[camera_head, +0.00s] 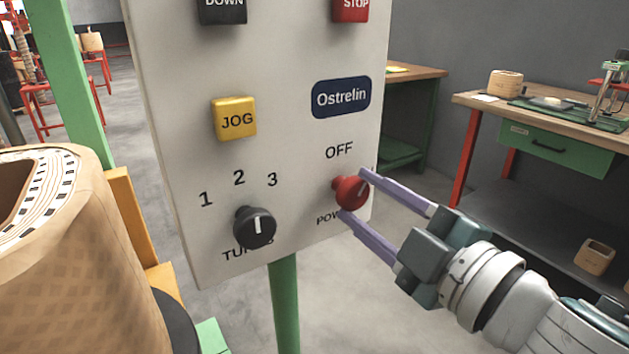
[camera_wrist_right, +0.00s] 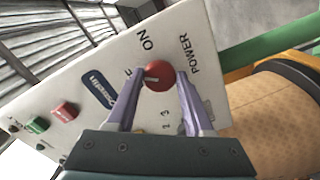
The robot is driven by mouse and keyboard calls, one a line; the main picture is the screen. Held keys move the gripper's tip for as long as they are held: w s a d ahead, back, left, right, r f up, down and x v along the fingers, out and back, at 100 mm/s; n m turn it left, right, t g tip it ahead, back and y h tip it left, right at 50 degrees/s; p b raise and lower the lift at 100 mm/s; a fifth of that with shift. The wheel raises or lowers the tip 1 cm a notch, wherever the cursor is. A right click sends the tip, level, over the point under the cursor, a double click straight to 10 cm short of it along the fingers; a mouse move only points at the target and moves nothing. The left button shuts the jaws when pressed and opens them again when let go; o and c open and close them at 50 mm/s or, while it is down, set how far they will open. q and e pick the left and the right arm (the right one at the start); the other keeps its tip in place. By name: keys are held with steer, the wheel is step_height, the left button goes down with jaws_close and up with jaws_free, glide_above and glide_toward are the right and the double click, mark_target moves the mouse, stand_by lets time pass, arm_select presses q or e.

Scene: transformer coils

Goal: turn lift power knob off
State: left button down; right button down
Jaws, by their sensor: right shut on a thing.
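The red power knob (camera_head: 351,192) is on the lower right of a light grey control panel (camera_head: 290,120), under the printed word OFF and above the partly hidden word POWER. My right gripper (camera_head: 355,193) comes in from the right, with one purple finger above and one below the knob, shut on it. In the right wrist view the red knob (camera_wrist_right: 158,77) sits between the fingertips, with a short pale mark on its face. The words ON and POWER show beside it there. My left gripper is not in view.
A black selector knob (camera_head: 255,227) and a yellow JOG button (camera_head: 234,119) are left of the red knob. A large wound coil (camera_head: 60,240) stands at the left. A workbench (camera_head: 480,100) is at the back right. A green post (camera_head: 284,310) stands under the panel.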

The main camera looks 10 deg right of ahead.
steer(key=n+b, duration=0.1)
steer(key=n, duration=0.5)
stand_by(0.7)
steer(key=shift+c, duration=1.4)
jaws_free()
steer(key=shift+s+d, duration=0.1)
steer(key=v, duration=0.9)
steer(key=shift+s, duration=0.35)
steer(key=shift+d+r, duration=0.1)
steer(key=shift+r, duration=0.05)
